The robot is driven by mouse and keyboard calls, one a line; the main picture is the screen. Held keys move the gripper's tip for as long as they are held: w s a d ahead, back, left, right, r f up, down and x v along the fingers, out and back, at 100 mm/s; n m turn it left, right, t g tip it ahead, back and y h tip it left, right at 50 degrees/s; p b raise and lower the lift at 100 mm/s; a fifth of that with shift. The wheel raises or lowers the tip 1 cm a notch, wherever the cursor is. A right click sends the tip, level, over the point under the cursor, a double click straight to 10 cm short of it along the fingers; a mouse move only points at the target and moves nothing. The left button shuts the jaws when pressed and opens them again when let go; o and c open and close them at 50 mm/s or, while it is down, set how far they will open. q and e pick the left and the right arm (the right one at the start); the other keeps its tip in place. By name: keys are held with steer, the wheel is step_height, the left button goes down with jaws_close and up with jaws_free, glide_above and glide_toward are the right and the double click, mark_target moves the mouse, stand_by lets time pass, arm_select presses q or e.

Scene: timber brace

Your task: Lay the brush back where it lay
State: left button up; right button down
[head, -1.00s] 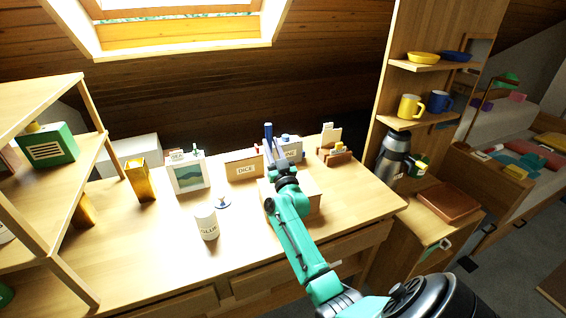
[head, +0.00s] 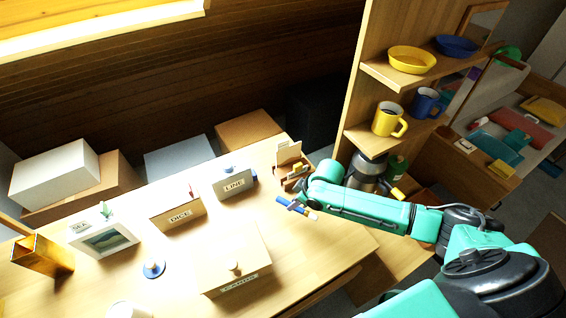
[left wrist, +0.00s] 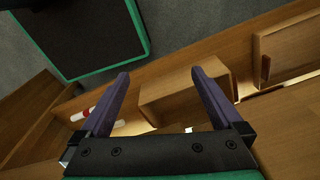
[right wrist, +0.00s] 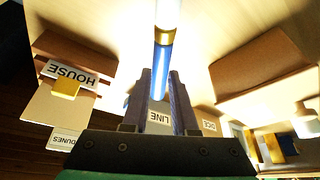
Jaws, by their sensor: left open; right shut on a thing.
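The brush (head: 286,202) has a blue handle, with a lighter end toward the right in the head view. My right gripper (head: 298,207) is shut on it and holds it nearly level above the right part of the desk. In the right wrist view the brush (right wrist: 163,62) stands out between the fingers, showing blue, a gold band and a bright white part. How high it is above the desk is hard to tell. My left gripper (left wrist: 160,75) is open and empty in the left wrist view, before wooden drawer fronts; the head view does not show it.
A shelf with mugs (head: 389,120) rises at right.

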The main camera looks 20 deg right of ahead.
mark_target(300, 211)
steer(key=shift+s+d+f, duration=0.15)
steer(key=shift+s+d, duration=0.25)
steer(key=shift+d, duration=0.2)
steer(key=shift+s, duration=0.2)
steer(key=shift+s+a+r, duration=0.35)
steer(key=shift+a, duration=0.1)
steer(key=shift+w+d+p, duration=0.1)
steer(key=shift+d+p, duration=0.1)
steer(key=shift+p, duration=0.4)
step_height(300, 211, down, 2)
steer(key=shift+f+b, duration=0.25)
steer(key=shift+b, duration=0.75)
steer(key=shift+f+b, duration=0.55)
steer(key=shift+f, duration=0.2)
arm_select(q)
steer(key=shift+f+b, duration=1.15)
steer(key=shift+f, duration=0.9)
arm_select(e)
steer(key=shift+f, duration=1.9)
